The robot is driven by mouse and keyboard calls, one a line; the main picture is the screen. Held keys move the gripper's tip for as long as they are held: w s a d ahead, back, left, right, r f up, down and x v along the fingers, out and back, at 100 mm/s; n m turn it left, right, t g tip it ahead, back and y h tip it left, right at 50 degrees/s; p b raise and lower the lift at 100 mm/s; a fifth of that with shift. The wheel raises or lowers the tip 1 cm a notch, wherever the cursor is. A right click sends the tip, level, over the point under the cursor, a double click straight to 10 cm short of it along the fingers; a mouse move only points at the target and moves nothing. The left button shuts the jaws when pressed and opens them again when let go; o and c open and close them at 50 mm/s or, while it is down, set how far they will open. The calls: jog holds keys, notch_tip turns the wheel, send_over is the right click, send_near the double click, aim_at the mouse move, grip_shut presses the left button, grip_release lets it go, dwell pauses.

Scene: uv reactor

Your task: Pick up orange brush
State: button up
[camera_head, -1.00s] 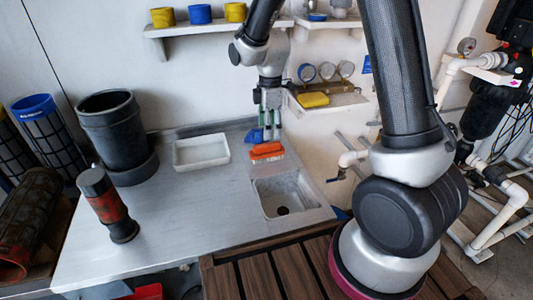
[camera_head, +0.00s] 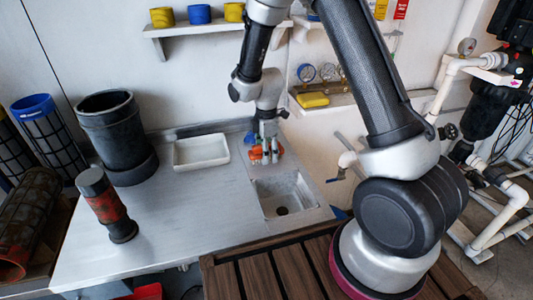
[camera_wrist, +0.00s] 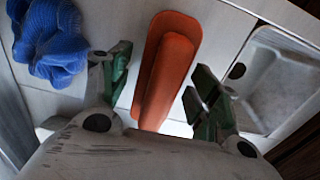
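The orange brush (camera_wrist: 168,65) lies on the metal counter, and in the wrist view it sits between the two fingers of my gripper (camera_wrist: 160,88). The fingers are spread, with bare counter visible on both sides of the brush, so they do not touch it. In the head view my gripper (camera_head: 265,156) points down over the orange brush (camera_head: 280,152), beside the sink, and hides most of it. The brush's bristles are not visible.
A blue cloth or glove (camera_wrist: 48,42) lies left of the brush. The sink basin (camera_head: 286,196) is close in front. A white tray (camera_head: 201,151) stands to the left. A shelf with a yellow object (camera_head: 312,100) is on the wall behind.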

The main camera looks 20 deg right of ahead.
jog(key=c, duration=1)
jog(key=shift+r, duration=0.1)
notch_tip(320, 180, up, 10)
jog(key=shift+f, duration=0.1)
